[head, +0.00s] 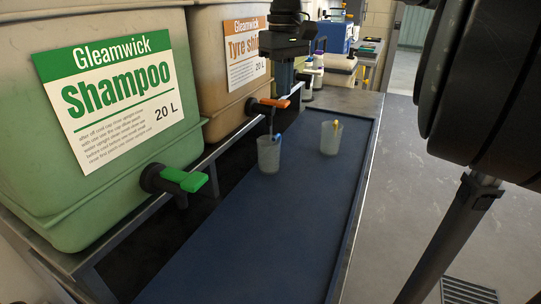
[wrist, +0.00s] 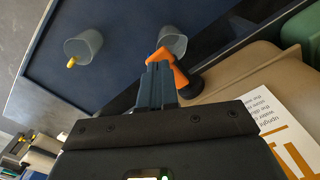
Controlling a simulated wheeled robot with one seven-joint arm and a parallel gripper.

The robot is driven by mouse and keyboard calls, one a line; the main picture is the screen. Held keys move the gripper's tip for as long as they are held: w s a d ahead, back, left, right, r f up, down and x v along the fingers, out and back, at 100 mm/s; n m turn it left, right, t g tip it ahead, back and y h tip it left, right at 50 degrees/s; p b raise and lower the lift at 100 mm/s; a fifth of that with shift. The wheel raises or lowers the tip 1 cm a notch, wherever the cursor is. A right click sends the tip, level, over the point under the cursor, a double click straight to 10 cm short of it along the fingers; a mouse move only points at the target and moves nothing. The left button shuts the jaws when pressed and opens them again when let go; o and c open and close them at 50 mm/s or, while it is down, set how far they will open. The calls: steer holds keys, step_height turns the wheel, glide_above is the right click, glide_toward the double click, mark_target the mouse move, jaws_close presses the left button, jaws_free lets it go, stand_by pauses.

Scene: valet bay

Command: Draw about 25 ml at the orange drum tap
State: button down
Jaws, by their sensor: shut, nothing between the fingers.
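The orange tap lever (head: 274,102) is on the front of the tan Tyre shine drum (head: 207,65); it also shows in the wrist view (wrist: 166,57). A translucent cup (head: 268,157) with a blue piece at its rim stands upright under this tap. A thin dark line runs from the tap down towards the cup; I cannot tell whether it is liquid. The cup's fill level is unclear. My gripper (head: 284,88) is shut and empty, pointing down just above the lever. In the wrist view its fingertips (wrist: 158,68) overlap the lever; contact is unclear.
A second translucent cup (head: 330,141) with a yellow piece stands to the right on the blue mat (head: 245,225). The green Shampoo drum (head: 45,165) with its green tap (head: 184,179) is at the left. The front of the mat is clear. Bottles and boxes stand behind.

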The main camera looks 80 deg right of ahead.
mark_target(283, 102)
steer(key=shift+f+b, duration=0.6)
steer(key=shift+f, duration=0.9)
steer(key=shift+r, duration=0.1)
stand_by(2.4)
step_height(283, 102, up, 7)
steer(key=p, duration=0.7)
steer(key=shift+r, duration=0.1)
steer(key=shift+s, duration=0.1)
